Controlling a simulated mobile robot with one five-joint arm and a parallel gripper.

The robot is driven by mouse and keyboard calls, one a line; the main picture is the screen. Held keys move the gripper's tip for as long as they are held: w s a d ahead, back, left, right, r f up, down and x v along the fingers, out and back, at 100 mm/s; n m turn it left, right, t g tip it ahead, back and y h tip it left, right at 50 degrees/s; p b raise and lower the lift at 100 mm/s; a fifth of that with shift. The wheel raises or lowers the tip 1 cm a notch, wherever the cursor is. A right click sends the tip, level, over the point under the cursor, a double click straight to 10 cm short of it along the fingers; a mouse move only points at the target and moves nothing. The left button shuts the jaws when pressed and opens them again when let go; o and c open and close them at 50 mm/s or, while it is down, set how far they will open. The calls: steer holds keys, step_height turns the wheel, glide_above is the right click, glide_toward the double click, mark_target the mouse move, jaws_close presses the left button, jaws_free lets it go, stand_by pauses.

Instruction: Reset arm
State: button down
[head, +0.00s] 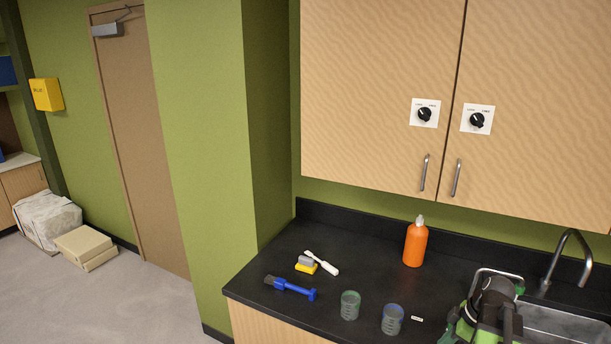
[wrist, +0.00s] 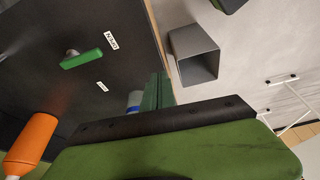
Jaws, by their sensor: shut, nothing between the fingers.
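My gripper (wrist: 158,90) shows in the wrist view as green and black parts near the middle and bottom, with its fingers together and nothing seen between them. In the head view my green and black arm (head: 488,318) is folded low at the bottom right, in front of the sink; I cannot make out the fingertips there. In the wrist view the gripper is beside the edge of the black counter (wrist: 70,95).
On the counter (head: 345,255) are an orange bottle (head: 415,244), two jars (head: 350,306) (head: 392,320), a blue-handled brush (head: 290,288), a white-handled tool (head: 322,263) and a yellow-grey block (head: 306,265). The sink (head: 562,325) is right. A grey bin (wrist: 193,55) stands on the floor.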

steer(key=a+f+m+h+b, duration=0.1)
steer(key=a+f+m+b, duration=0.1)
steer(key=a, duration=0.7)
steer(key=w+a+f+m+g+h+b, duration=0.1)
steer(key=a+f+m+b, duration=0.1)
steer(key=a+m, duration=0.3)
steer(key=w+a+f+m+g+h+b, duration=0.1)
steer(key=a+f+m+b, duration=0.1)
steer(key=a, duration=1.1)
steer(key=shift+a+f+m, duration=0.4)
steer(key=shift+f+m, duration=0.5)
steer(key=shift+f, duration=0.05)
